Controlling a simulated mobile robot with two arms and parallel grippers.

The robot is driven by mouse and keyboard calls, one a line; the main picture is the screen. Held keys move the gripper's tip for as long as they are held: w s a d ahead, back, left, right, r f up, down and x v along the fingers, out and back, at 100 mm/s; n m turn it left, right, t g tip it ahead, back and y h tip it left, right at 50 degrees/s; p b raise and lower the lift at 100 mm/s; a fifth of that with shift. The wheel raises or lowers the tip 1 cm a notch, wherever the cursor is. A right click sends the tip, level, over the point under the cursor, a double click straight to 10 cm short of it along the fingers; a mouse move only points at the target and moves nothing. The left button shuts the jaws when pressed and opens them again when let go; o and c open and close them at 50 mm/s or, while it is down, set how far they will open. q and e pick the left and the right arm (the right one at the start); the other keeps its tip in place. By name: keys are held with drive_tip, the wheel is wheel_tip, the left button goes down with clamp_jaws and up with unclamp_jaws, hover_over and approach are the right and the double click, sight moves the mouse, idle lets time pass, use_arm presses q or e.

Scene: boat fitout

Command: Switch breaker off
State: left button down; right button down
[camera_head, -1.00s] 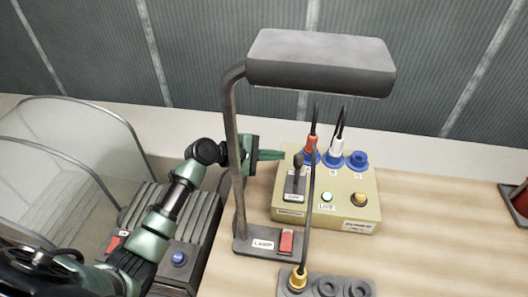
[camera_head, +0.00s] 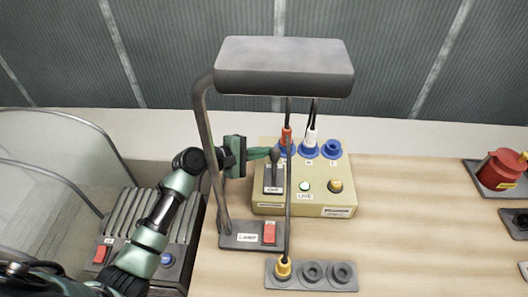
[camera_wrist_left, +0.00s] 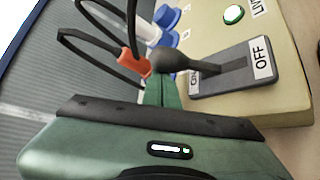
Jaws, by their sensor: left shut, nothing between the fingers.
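The breaker is a black lever switch on a beige power box (camera_head: 330,205). Its round black knob (camera_head: 275,155) also shows in the wrist view (camera_wrist_left: 172,60). The lever leans toward the ON end of its plate, away from the OFF label (camera_wrist_left: 262,57). My left gripper (camera_head: 266,153) is shut and empty. Its green fingertips (camera_wrist_left: 160,88) are right at the knob, on its left in the head view; I cannot tell whether they touch. A green LIVE lamp (camera_head: 305,186) shows on the box. My right gripper is not in view.
A lamp (camera_head: 284,68) stands before the box; its post is close to my left wrist. Red (camera_head: 286,137) and white (camera_head: 310,138) plugs with cables sit in the box's blue sockets. A socket strip (camera_head: 312,275) lies in front.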

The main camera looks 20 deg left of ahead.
use_arm(q)
drive_tip(key=shift+s+d+r+m+t+b, duration=0.15)
drive_tip(key=shift+s+m+t+b, duration=0.45)
drive_tip(key=shift+s+b, duration=0.15)
drive_tip(key=shift+s+r+p, duration=0.15)
drive_tip(key=shift+r+p, duration=0.35)
drive_tip(key=shift+p, duration=0.15)
drive_tip(key=shift+s, duration=0.3)
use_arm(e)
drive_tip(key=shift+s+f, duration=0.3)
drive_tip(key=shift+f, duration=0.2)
use_arm(q)
drive_tip(key=shift+w, duration=0.15)
drive_tip(key=shift+r, duration=0.3)
wheel_tip(320, 180, up, 19)
drive_tip(key=b, duration=0.1)
drive_tip(key=shift+r, duration=0.2)
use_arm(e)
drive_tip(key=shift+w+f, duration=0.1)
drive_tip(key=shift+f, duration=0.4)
